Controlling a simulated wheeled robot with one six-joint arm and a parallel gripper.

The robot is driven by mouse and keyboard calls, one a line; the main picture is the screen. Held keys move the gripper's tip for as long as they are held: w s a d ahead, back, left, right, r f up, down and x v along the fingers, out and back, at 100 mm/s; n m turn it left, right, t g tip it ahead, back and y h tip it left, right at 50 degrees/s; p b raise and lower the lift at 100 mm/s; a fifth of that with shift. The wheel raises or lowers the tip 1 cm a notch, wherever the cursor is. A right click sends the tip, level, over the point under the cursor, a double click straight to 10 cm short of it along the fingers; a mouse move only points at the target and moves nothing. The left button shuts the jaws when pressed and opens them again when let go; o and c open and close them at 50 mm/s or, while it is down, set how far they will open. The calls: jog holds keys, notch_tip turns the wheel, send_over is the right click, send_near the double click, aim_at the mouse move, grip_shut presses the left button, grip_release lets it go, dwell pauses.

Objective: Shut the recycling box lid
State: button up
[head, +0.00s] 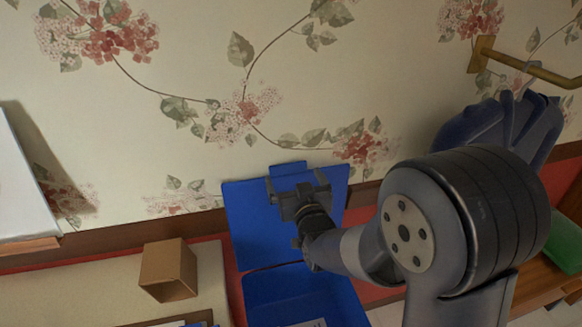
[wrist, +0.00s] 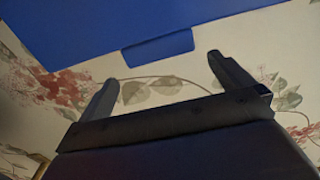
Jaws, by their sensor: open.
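The blue recycling box (head: 285,290) stands at the lower middle of the head view. Its blue lid (head: 247,222) is open, standing up near the wall, with a small tab at its top edge. In the wrist view the lid (wrist: 110,25) fills the upper part, its tab pointing down. My gripper (head: 296,184) is in front of the upper lid in the head view and hides part of it. Its two fingers are apart with nothing between them in the wrist view (wrist: 162,70). Whether it touches the lid cannot be told.
A small brown cardboard box (head: 168,270) sits on a pale surface left of the recycling box. A dark blue bag-like thing (head: 500,130) is at the right below a brass bar (head: 530,68). A green object (head: 563,243) lies at the right edge. The floral wall is close behind the lid.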

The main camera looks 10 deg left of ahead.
aim_at(289, 167)
jog(key=shift+p+x, duration=0.4)
jog(key=shift+x, duration=1.7)
jog(key=c, duration=1.1)
jog(key=shift+s+f, duration=0.1)
